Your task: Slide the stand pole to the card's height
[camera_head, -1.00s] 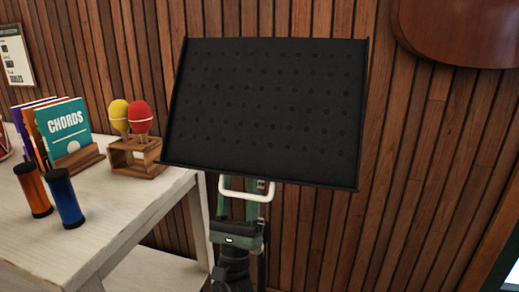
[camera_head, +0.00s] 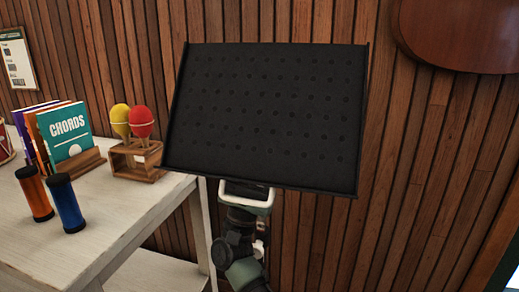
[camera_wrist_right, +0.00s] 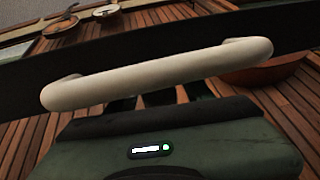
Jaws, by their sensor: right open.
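The music stand's black perforated desk (camera_head: 265,118) fills the middle of the head view, tilted back. It hides the stand pole. A white handle (camera_head: 262,204) shows just under the desk's lower edge; it also crosses the right wrist view as a white bar (camera_wrist_right: 160,78). My right gripper (camera_head: 246,188) is right at this handle, open, its arm coming up from below. I cannot tell whether the bar lies between its fingers. A printed card (camera_head: 16,60) hangs on the wall at the far left. My left gripper is not in view.
A pale wooden table (camera_head: 120,225) stands at the left, with books (camera_head: 68,140), maracas (camera_head: 141,122) in a wooden holder (camera_head: 137,162), and orange and blue shakers (camera_head: 66,203). A brown wooden body (camera_head: 465,30) hangs at the upper right.

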